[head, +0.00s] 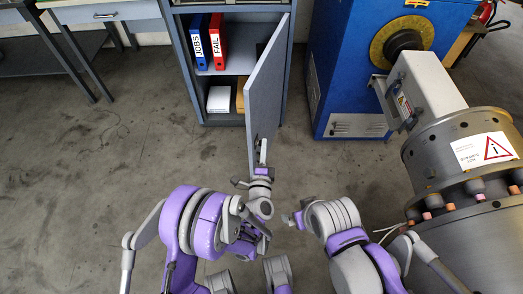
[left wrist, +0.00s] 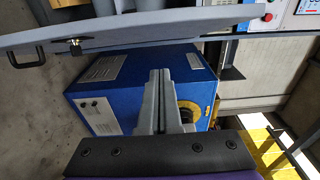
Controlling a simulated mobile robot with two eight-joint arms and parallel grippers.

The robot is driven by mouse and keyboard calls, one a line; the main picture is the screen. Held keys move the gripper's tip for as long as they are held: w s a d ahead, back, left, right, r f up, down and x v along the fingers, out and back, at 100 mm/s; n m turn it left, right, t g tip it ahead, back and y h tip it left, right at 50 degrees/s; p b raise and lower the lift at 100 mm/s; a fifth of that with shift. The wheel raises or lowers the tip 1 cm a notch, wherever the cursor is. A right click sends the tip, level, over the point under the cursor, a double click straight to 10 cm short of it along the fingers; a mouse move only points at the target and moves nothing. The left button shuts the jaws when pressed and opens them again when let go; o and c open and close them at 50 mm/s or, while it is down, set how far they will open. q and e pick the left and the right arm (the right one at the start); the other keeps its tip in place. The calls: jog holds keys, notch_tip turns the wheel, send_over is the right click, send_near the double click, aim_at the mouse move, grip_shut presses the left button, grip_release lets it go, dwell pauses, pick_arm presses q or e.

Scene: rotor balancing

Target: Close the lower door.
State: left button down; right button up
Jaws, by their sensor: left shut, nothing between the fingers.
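The lower door (head: 266,95) of the grey cabinet (head: 240,120) stands wide open, hinged on the cabinet's right side and swung out towards me. In the left wrist view the door (left wrist: 150,32) is a grey slab across the top, with a black handle (left wrist: 25,52) and a small lock (left wrist: 75,48). My left gripper (head: 263,150) is beside the door's near free edge. Its fingers (left wrist: 160,80) are shut and empty; I cannot tell whether they touch the door. My right gripper (head: 293,218) is lower right of it, and its jaws are unclear.
Inside the cabinet are a blue binder (head: 200,42), a red binder (head: 218,42) and a white box (head: 219,99). A blue machine (head: 350,60) stands right of the cabinet, a large metal drum (head: 465,220) at the right. A workbench (head: 100,12) is at left. Floor left of the door is clear.

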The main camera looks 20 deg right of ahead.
pick_arm(q)
jog(key=w+a+b, duration=0.1)
jog(key=w, duration=0.6)
jog(key=shift+w, duration=0.4)
jog(key=shift+a, duration=0.15)
